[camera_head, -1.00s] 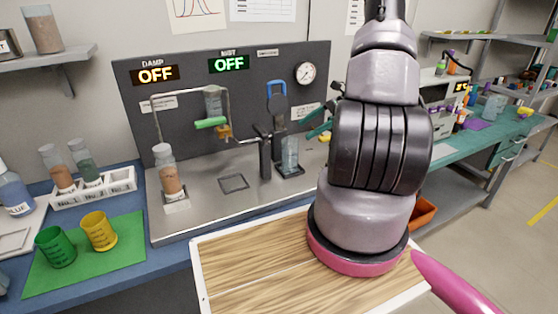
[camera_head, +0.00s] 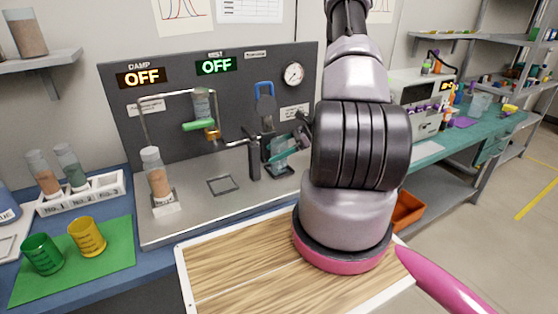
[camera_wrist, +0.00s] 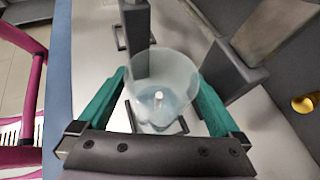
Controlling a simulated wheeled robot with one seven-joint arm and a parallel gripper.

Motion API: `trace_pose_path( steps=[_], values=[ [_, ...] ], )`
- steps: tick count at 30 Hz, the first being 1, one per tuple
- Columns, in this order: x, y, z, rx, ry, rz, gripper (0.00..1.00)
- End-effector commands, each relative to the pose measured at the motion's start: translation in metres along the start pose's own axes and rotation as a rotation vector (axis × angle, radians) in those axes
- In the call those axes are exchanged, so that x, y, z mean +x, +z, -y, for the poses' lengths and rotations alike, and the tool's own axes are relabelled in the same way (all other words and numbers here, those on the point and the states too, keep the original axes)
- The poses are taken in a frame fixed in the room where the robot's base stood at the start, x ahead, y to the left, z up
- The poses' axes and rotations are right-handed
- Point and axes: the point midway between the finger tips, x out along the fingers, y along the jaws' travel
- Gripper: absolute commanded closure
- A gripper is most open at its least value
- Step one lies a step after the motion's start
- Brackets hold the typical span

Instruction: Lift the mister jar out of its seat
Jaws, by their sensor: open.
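The mister jar (camera_head: 277,158) is a clear, bluish tumbler standing upright in its dark seat (camera_head: 279,172) on the grey metal bench. In the wrist view the jar (camera_wrist: 165,75) appears from above, with a small pale nub inside at its bottom. My gripper (camera_head: 283,150) is at the jar, with its teal fingers open. In the wrist view the fingers of my gripper (camera_wrist: 160,88) lie on either side of the jar. I cannot tell whether they touch its wall. The seat is partly hidden under the jar.
A dark upright post (camera_head: 254,158) stands close left of the jar. A dark block (camera_wrist: 228,70) rises close to the right finger in the wrist view. A wire frame with a hanging vial (camera_head: 201,104) and a sand-filled vial (camera_head: 158,182) stand further left. A wooden board (camera_head: 235,262) lies in front.

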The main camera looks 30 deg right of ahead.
Motion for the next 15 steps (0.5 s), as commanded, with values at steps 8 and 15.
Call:
trace_pose_path(
  steps=[8, 15],
  values=[
    [0.0168, -0.0004, 0.0001, 0.000, -0.002, -0.001, 0.00],
    [0.0165, -0.0003, 0.0000, 0.000, -0.001, 0.000, 0.46]
  ],
)
